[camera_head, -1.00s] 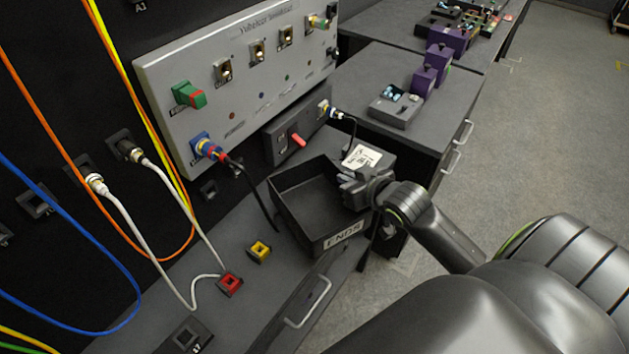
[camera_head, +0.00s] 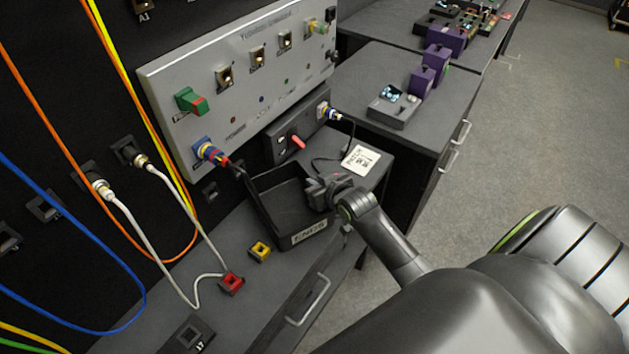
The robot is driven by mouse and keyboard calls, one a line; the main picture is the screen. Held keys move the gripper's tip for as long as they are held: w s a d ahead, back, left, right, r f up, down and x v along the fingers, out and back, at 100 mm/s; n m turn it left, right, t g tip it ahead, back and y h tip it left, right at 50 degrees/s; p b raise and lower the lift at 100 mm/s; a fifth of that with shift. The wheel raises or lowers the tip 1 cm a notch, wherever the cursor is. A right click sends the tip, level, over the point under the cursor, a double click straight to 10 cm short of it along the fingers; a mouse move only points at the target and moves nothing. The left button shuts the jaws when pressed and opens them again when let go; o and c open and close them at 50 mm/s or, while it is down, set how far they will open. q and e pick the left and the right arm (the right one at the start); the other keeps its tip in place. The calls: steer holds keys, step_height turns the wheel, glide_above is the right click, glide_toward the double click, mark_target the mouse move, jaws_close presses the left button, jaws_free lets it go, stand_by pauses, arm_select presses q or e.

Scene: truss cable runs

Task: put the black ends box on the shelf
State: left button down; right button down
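The black ends box (camera_head: 309,233) is an open tray with an "ENDS" label on its front wall. It is over the dark grey shelf top (camera_head: 258,285), below the grey panel, with its back left corner close to a dark cable. I cannot tell whether its underside touches the surface. My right gripper (camera_head: 320,192) is at the box's right wall and appears shut on it; the fingertips are partly hidden by the wall and the gripper body. My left gripper is not in view.
A black switch box with a red lever (camera_head: 298,142) stands behind the box. A white paper tag (camera_head: 361,158) lies to the right. A yellow socket (camera_head: 260,250) and a red socket (camera_head: 231,283) with a white cable are at the front left. A drawer handle (camera_head: 308,303) is below.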

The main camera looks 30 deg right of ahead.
steer(key=shift+w+f, duration=0.1)
steer(key=shift+f, duration=0.15)
steer(key=c, duration=1.6)
jaws_free()
steer(key=shift+c, duration=0.2)
steer(key=v, duration=1.2)
steer(key=shift+b, duration=0.3)
